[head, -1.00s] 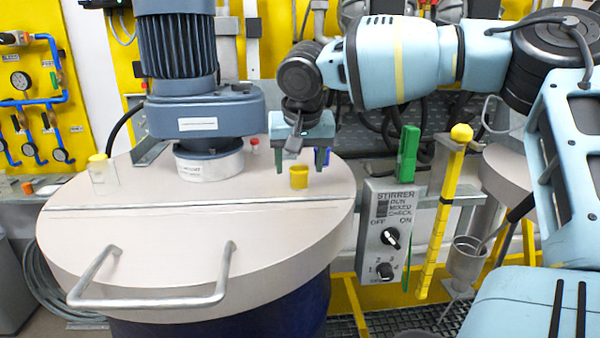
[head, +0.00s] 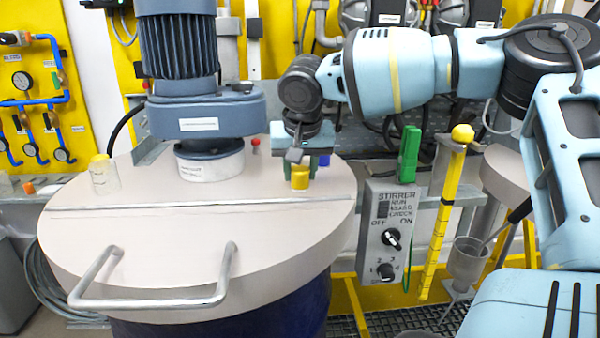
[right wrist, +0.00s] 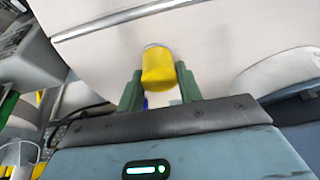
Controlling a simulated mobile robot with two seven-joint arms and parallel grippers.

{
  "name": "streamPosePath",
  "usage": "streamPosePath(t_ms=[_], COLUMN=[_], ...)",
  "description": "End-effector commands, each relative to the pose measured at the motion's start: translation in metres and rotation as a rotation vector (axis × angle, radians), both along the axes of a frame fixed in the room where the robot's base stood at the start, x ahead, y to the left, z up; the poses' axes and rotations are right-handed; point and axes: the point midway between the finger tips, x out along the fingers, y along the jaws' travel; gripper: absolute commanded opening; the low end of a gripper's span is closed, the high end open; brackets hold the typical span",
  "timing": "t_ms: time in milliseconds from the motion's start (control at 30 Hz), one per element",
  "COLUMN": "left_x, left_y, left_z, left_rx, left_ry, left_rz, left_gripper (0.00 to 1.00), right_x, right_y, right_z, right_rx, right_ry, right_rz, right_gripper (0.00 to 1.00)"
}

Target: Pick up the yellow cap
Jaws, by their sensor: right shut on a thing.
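The yellow cap (head: 300,180) is on the pale round drum lid (head: 200,222), right of the motor. It also shows in the right wrist view (right wrist: 158,72), between the green fingers. My right gripper (head: 300,170) reaches over it from behind and is shut on it. In the right wrist view the gripper (right wrist: 159,84) has one finger on each side of the cap. I cannot tell whether the cap is clear of the lid. My left gripper is out of view.
The blue-grey agitator motor (head: 180,50) stands close left of my gripper. A clear jar with a yellow top (head: 104,176) is at the lid's left. A small red item (head: 255,146) and a blue item (head: 324,160) are near. The stirrer switch box (head: 390,232) is right.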

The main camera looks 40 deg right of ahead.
Motion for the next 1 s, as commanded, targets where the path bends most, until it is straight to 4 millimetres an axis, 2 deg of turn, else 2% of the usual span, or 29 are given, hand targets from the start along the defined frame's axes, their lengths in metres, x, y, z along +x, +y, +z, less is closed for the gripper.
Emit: streamPosePath(t_ms=[267,467,667,1000], left_x=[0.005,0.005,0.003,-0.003], left_y=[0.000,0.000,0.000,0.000], left_z=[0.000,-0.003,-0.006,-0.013], left_rx=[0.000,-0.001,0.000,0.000], left_ry=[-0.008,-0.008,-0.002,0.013], left_rz=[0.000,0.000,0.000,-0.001], left_gripper=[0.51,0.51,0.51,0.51], right_x=[0.001,0.001,-0.022,-0.080], right_y=[0.000,0.000,0.020,0.072], right_z=[0.012,0.035,0.038,0.045], right_rx=[0.000,-0.001,-0.001,-0.002], right_ry=[-0.004,-0.002,0.000,-0.001], right_rz=[-0.001,-0.001,0.004,0.004], right_gripper=[0.14,0.14,0.14,0.14])
